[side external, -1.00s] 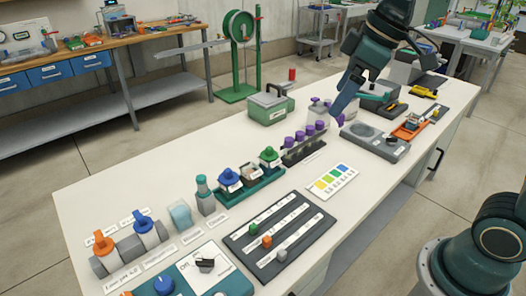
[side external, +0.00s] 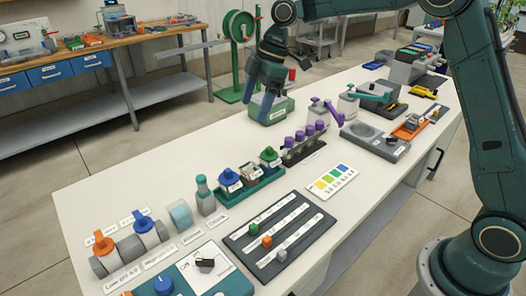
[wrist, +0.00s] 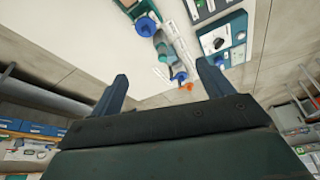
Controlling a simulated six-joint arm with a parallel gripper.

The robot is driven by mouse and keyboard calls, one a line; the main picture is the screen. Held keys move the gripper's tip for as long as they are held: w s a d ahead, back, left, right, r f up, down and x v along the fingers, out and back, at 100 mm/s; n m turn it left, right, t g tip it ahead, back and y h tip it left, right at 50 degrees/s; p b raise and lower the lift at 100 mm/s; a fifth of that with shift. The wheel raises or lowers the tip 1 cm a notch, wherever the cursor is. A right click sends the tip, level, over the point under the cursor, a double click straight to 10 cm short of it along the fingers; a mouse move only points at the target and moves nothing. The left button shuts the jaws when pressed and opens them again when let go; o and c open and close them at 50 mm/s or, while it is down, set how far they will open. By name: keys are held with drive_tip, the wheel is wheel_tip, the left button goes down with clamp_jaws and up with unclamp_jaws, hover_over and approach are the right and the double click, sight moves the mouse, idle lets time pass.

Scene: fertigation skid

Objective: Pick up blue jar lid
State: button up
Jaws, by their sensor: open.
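The blue jar lid (side external: 229,176) sits on a small jar in a green rack (side external: 262,188) on the white bench. Beside it in the rack is a jar with a green lid (side external: 269,154). In the wrist view the blue lid (wrist: 146,27) shows near the top, beyond and between my fingers. My gripper (side external: 259,98) is open and empty. It is above the bench's back edge, in front of the grey-green box, up and to the right of the lid and apart from it. Its two blue fingers also show spread in the wrist view (wrist: 162,72).
Purple-capped vials (side external: 300,142) stand in a dark rack right of the jars. A teal-capped bottle (side external: 204,195) and pipe valves with blue (side external: 142,221) and orange handles (side external: 103,241) are to the left. A slider panel (side external: 278,236) lies in front.

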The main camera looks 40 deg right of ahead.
drive_tip(key=w+f+n+g, duration=0.1)
drive_tip(key=w+f+n, duration=0.2)
drive_tip(key=f, duration=0.6)
drive_tip(key=shift+w+a+n+y, duration=0.2)
drive_tip(key=shift+w+n+y, duration=0.2)
drive_tip(key=shift+w, duration=0.8)
drive_tip(key=shift+f, duration=0.1)
hover_over(228, 169)
drive_tip(key=d, duration=0.2)
drive_tip(key=f, duration=0.7)
drive_tip(key=shift+s+f, duration=0.1)
drive_tip(key=shift+s, duration=0.15)
drive_tip(key=shift+a+f, duration=0.1)
drive_tip(key=shift+f, duration=0.2)
drive_tip(key=shift+x, duration=2.6)
drive_tip(key=shift+w, duration=0.1)
